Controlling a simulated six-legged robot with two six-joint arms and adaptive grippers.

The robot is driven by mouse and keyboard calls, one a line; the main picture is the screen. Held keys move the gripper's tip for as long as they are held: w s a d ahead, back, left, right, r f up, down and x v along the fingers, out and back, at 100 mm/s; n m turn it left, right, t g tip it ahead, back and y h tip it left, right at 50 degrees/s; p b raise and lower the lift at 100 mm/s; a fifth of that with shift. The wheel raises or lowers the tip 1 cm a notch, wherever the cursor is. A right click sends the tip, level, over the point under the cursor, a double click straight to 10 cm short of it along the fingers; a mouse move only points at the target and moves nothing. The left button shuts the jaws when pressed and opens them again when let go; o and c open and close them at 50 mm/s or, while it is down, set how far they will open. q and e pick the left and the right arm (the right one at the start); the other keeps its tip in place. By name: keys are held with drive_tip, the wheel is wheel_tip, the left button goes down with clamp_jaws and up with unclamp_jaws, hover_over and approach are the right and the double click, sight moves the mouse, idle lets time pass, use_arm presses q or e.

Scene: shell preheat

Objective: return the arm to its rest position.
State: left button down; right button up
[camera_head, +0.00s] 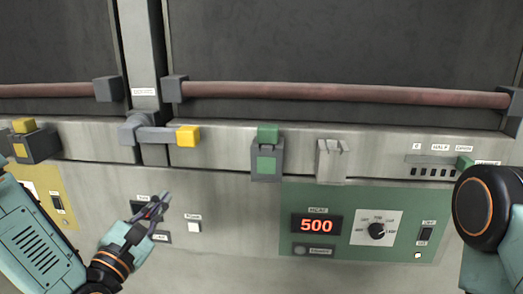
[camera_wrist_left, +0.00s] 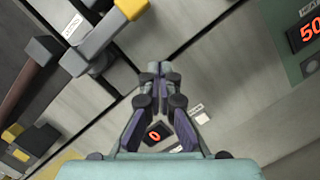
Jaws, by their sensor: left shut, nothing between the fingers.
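My left gripper (camera_head: 163,198) is in front of the pale lower panel, left of centre in the head view. Its dark fingers are closed together and empty. In the left wrist view the fingers (camera_wrist_left: 157,72) meet at their tips, with a small display reading 0 (camera_wrist_left: 154,133) seen between the finger links. My left arm comes in from the lower left. Part of my right arm (camera_head: 488,208) shows at the right edge; its gripper is out of view. I cannot tell whether the left fingertips touch the panel.
A green panel (camera_head: 285,225) carries a red 500 display (camera_head: 317,224) and a dial (camera_head: 377,230). A yellow-tipped handle (camera_head: 188,136) and a green-topped block (camera_head: 267,160) stick out above. A white button (camera_head: 194,226) sits right of my left gripper. Reddish bars (camera_head: 340,93) run across the dark doors.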

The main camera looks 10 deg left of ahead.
use_arm(q)
drive_tip(key=s+d+f+m+g, duration=0.1)
drive_tip(key=s+f+m+g, duration=0.25)
drive_tip(key=f+m, duration=0.3)
drive_tip(key=s+d+f+m+g+y, duration=0.1)
drive_tip(key=s+f+m+g, duration=0.1)
drive_tip(key=f+m+g, duration=0.35)
drive_tip(key=s+d+f+m+g, duration=0.1)
drive_tip(key=s+f+m+g, duration=0.15)
drive_tip(key=f+m, duration=0.5)
drive_tip(key=s+f+m+g+y+p, duration=0.1)
drive_tip(key=s+f+m+g, duration=0.2)
drive_tip(key=s, duration=0.9)
drive_tip(key=s+d+f+m+g, duration=0.1)
drive_tip(key=s+f+m+g, duration=0.2)
drive_tip(key=s+f, duration=0.6)
drive_tip(key=s+g, duration=0.2)
drive_tip(key=s, duration=0.1)
drive_tip(key=shift+s+d+f+m+y+p, duration=0.25)
drive_tip(key=shift+s+m+y+p, duration=0.1)
drive_tip(key=shift+s+y+p, duration=0.05)
